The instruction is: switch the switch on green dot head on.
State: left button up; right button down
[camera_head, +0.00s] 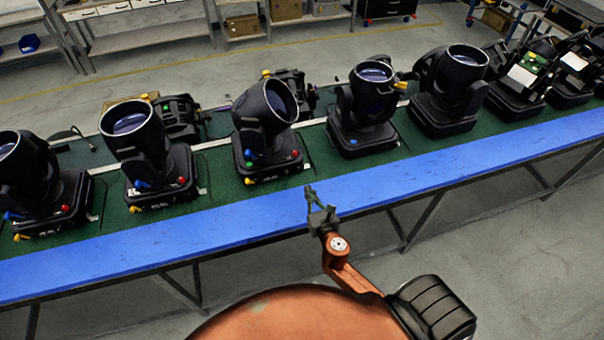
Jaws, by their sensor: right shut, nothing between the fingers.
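The green dot head (259,118) is a black moving-head light standing upright on the green belt, near the middle of the view. A green dot (250,164) shows on the front of its base. Blue, red and yellow coloured parts also show on this base; which one is the switch, and its position, are too small to tell. My right gripper (311,192) is shut and empty. It appears over the blue rail, to the right of and nearer than the green dot head's base, apart from it. My left gripper is not in view.
Similar black heads stand along the belt (220,187), including one to the left (137,138) and one with a blue dot to the right (366,104). The blue rail (160,237) runs along the near side. Shelves stand at the back.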

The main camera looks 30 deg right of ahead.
aim_at(299, 168)
jog(key=x, duration=0.6)
jog(key=r+p+x, duration=0.1)
jog(key=x, duration=0.2)
jog(key=shift+w+d+r, duration=0.1)
jog(key=shift+r, duration=0.05)
